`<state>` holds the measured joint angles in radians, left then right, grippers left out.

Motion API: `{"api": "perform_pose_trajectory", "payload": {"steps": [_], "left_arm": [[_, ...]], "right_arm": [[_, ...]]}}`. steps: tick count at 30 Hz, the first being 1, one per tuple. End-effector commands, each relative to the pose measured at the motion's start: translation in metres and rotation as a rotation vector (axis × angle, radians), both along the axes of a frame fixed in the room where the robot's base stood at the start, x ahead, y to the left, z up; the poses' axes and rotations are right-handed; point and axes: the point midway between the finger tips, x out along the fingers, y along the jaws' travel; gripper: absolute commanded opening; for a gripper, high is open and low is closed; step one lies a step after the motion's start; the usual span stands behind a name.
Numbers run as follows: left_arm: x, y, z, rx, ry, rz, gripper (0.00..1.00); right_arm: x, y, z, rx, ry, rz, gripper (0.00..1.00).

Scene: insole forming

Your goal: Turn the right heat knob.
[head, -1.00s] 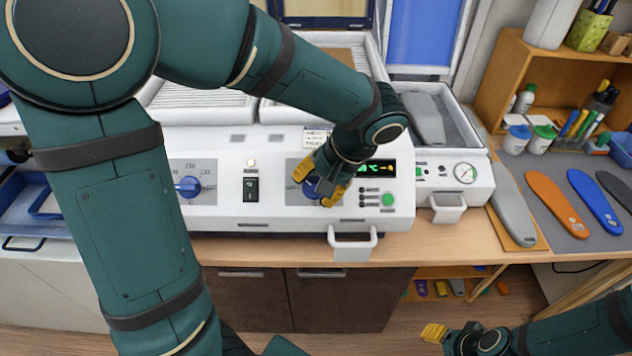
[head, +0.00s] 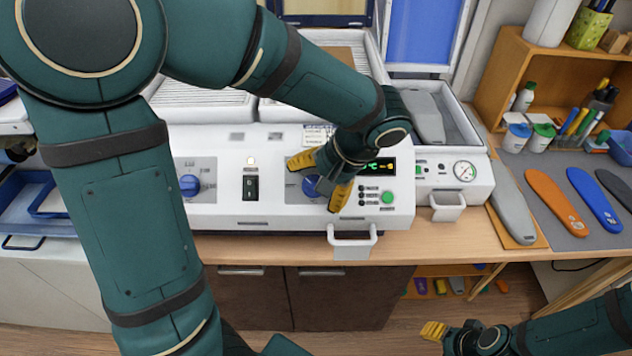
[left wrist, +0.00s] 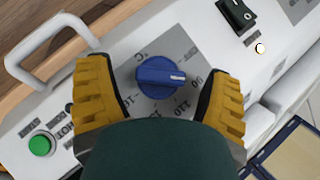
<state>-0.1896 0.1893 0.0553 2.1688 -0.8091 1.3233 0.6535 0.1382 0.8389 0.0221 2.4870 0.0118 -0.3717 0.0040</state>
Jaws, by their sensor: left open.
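The right heat knob (head: 311,186) is blue and sits on a printed dial on the front panel of the white heating machine (head: 265,215). In the left wrist view the knob (left wrist: 162,77) shows whole, its white pointer mark toward the right of that picture. My left gripper (head: 320,182) is open, with one yellow finger on each side of the knob. In the left wrist view its fingers (left wrist: 160,95) stand apart from the knob. My right gripper (head: 433,331) is low at the right, away from the machine; its opening is too small to judge.
The left heat knob (head: 189,185) and a black rocker switch (head: 250,188) are on the same panel. A green button (head: 387,197) and a white handle (head: 352,242) are close to my left gripper. Insoles (head: 555,203) lie on the bench at the right.

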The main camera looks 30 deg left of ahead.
Motion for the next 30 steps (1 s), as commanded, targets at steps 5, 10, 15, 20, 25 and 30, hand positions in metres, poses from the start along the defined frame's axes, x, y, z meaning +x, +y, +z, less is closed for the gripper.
{"api": "perform_pose_trajectory", "payload": {"steps": [5, 10, 15, 20, 25, 30], "left_arm": [[0.001, -0.002, 0.004, 0.001, -0.002, 0.000, 0.80], [0.005, -0.013, 0.025, 0.000, -0.006, -0.001, 0.80], [0.009, -0.031, 0.056, -0.002, -0.005, -0.003, 0.80], [0.012, -0.045, 0.081, -0.001, -0.004, -0.002, 0.80], [0.014, -0.054, 0.099, 0.000, -0.001, 0.000, 0.80], [0.015, -0.058, 0.104, 0.000, 0.000, 0.000, 0.80]], "right_arm": [[0.000, 0.000, 0.000, 0.000, 0.000, 0.000, 0.47], [0.000, 0.000, 0.000, 0.000, 0.000, 0.000, 0.47], [0.000, 0.000, 0.000, 0.000, 0.000, 0.000, 0.47], [0.000, 0.000, 0.000, 0.000, 0.000, 0.000, 0.47], [0.000, 0.000, 0.000, 0.000, 0.000, 0.000, 0.47], [0.000, 0.000, 0.000, 0.000, 0.000, 0.000, 0.47]]}}
